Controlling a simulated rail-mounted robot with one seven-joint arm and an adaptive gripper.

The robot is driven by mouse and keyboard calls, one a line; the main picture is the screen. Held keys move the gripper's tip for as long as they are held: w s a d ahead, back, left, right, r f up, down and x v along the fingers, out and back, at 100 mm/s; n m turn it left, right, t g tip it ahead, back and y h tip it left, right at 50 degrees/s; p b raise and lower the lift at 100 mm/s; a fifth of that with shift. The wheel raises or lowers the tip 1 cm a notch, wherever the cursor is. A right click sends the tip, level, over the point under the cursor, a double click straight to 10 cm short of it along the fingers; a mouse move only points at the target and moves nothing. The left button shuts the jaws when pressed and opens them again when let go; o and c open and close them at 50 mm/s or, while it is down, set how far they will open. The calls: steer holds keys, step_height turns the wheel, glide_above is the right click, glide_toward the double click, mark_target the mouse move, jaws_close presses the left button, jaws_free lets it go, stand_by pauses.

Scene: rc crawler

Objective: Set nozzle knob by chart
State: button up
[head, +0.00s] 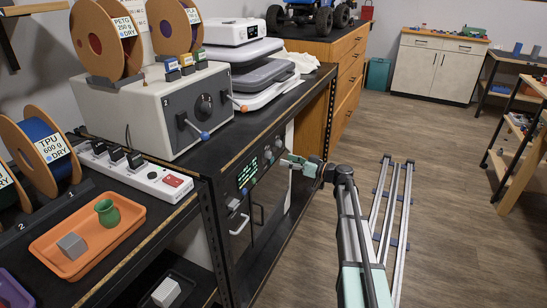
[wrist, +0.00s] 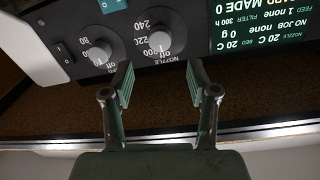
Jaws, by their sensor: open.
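The nozzle knob (wrist: 158,42) is a grey round dial on a dark panel, upside down in the wrist view, with an "off" mark and numbers including 200, 220 and 240. My gripper (wrist: 163,70) is open and empty; the knob shows between and beyond its fingertips, with no clear contact. In the head view my gripper (head: 287,162) is close to the machine's front panel. A lit display (wrist: 262,27) right of the knob shows nozzle 20 C and no job. I cannot make out a settings chart.
A second knob (wrist: 98,54) sits left of the nozzle knob. Labelled spools, PETG (head: 108,38) and TPU (head: 42,150), stand at the left. A grey dryer box (head: 180,110) and an orange tray (head: 60,262) rest on the benches.

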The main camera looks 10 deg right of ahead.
mark_target(271, 155)
steer(key=x, duration=0.7)
steer(key=shift+a, duration=0.1)
jaws_close()
